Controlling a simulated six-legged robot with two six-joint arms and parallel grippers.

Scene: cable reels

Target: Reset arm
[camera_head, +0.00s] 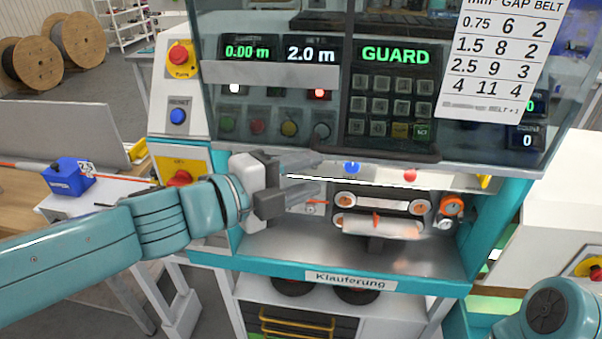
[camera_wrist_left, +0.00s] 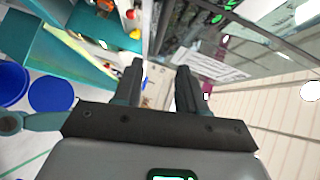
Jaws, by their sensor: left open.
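My left gripper (camera_head: 318,176) is in front of the machine, at the height of the lower edge of its clear guard (camera_head: 330,150). Its two grey fingers are apart with nothing between them. In the left wrist view the fingers (camera_wrist_left: 158,85) are also apart and empty. The machine's belt unit (camera_head: 380,215), with rollers and an orange knob, is right of and a little below the fingers. Part of my right arm (camera_head: 548,312) shows at the lower right; its gripper is out of view.
A blue box (camera_head: 68,176) with a red cable stands on a white table at left. The guard hangs above my left gripper. Wooden reels (camera_head: 80,40) stand at the back left.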

